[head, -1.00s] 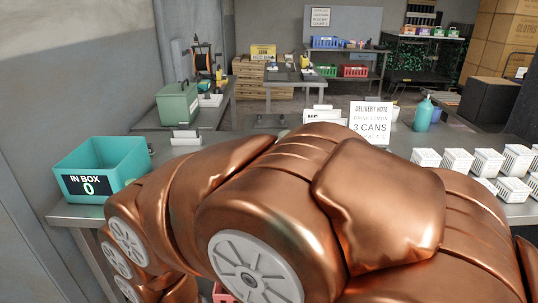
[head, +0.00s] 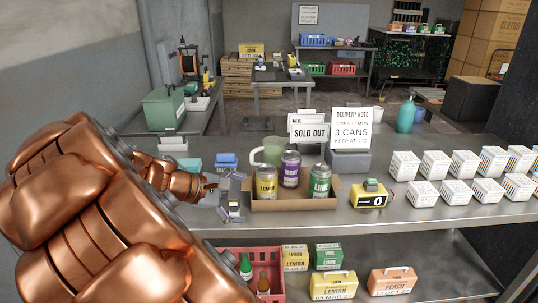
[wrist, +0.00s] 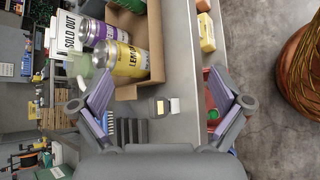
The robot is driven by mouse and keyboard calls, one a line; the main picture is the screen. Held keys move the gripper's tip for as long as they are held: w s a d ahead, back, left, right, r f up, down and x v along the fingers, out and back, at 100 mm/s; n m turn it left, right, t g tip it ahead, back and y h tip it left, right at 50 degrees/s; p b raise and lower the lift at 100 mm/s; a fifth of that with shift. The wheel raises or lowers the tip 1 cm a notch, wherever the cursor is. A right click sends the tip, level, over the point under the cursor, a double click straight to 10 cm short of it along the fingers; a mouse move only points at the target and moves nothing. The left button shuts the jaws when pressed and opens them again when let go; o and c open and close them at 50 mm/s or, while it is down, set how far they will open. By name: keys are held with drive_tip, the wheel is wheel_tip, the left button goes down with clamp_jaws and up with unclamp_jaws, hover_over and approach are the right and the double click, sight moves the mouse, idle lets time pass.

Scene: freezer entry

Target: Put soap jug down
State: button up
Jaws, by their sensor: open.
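A pale green jug with a handle (head: 268,152) stands on the steel counter behind the cardboard tray; part of it shows in the wrist view (wrist: 84,68). A teal bottle (head: 405,116) stands farther back, right of the delivery note. I cannot tell which of the two is the soap jug. My gripper (head: 232,196) is left of the cardboard tray, near the counter's front. In the wrist view my gripper (wrist: 160,90) has its fingers wide apart, with nothing held between them.
The cardboard tray (head: 295,206) holds three cans. A yellow counter device (head: 370,196) is right of it, then several white baskets (head: 424,194). Sold-out (head: 308,128) and delivery-note signs (head: 349,128) stand behind. A red crate (head: 249,258) sits on the lower shelf.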

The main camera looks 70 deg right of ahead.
drive_tip(key=w+d+r+n+g+h+p, duration=0.1)
drive_tip(key=w+d+r+n+h, duration=0.15)
drive_tip(key=d, duration=0.55)
drive_tip(key=w+d+r+n+g+h+p, duration=0.1)
drive_tip(key=d+n+h, duration=0.15)
drive_tip(key=d, duration=0.55)
drive_tip(key=n+t+h+p, duration=0.2)
drive_tip(key=n+h, duration=0.1)
drive_tip(key=n, duration=0.5)
approach(267, 145)
drive_tip(key=x, duration=0.4)
drive_tip(key=shift+d+r, duration=0.25)
drive_tip(key=shift+d, duration=0.15)
drive_tip(key=p+x, duration=0.1)
drive_tip(key=x, duration=0.2)
drive_tip(key=p+x, duration=0.1)
drive_tip(key=x, duration=0.1)
drive_tip(key=shift+s+d+f+p, duration=0.25)
drive_tip(key=shift+s+d+p, duration=0.05)
drive_tip(key=shift+x, duration=0.85)
drive_tip(key=shift+w, duration=0.15)
drive_tip(key=c, duration=1.8)
